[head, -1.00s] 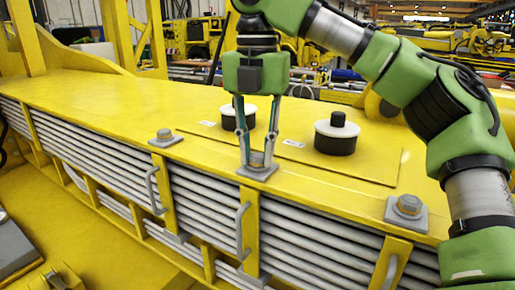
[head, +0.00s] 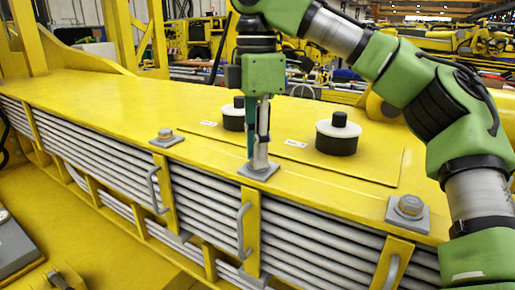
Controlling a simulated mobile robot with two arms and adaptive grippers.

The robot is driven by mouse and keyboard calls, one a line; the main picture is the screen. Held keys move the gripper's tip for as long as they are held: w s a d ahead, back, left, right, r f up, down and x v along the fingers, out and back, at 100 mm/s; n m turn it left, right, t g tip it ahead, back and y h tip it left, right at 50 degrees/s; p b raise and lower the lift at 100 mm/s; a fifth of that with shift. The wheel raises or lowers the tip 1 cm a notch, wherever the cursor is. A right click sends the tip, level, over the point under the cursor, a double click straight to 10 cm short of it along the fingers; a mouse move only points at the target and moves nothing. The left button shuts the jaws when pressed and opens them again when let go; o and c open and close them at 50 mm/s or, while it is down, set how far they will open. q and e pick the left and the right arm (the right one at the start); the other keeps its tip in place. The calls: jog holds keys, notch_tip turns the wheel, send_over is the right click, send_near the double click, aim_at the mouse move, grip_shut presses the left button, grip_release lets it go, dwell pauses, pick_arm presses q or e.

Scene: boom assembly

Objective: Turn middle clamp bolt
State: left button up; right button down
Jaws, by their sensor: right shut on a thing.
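The middle clamp bolt (head: 259,168) sits on a square grey plate at the front edge of the yellow boom (head: 110,105). My right gripper (head: 258,163) points straight down over it, with its fingertips shut on the bolt head. The fingers hide most of the head. The gripper is turned so that its fingers overlap in the head view. My left gripper is not in view.
Another clamp bolt (head: 166,136) stands to the left and one (head: 409,206) to the right, near my arm. Two white-topped black caps (head: 338,136) (head: 233,117) rise behind the middle bolt. Grey handles (head: 241,229) and stacked grey pipes (head: 315,245) line the front side.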

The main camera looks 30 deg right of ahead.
jog(key=m, duration=0.4)
jog(key=shift+w+r+m, duration=0.1)
jog(key=shift+r+m, duration=0.15)
jog(key=shift+m, duration=0.05)
jog(key=m, duration=0.3)
jog(key=shift+d+m, duration=0.1)
jog(key=shift+m, duration=0.3)
jog(key=m, duration=0.4)
jog(key=shift+w+r, duration=0.1)
jog(key=m, duration=0.5)
jog(key=shift+d, duration=0.15)
jog(key=m, duration=0.3)
jog(key=shift+m, duration=0.3)
jog(key=m, duration=0.4)
jog(key=shift+d+m, duration=0.1)
jog(key=shift+m, duration=0.2)
jog(key=m, duration=0.4)
jog(key=shift+d+m, duration=0.1)
jog(key=shift+m, duration=2)
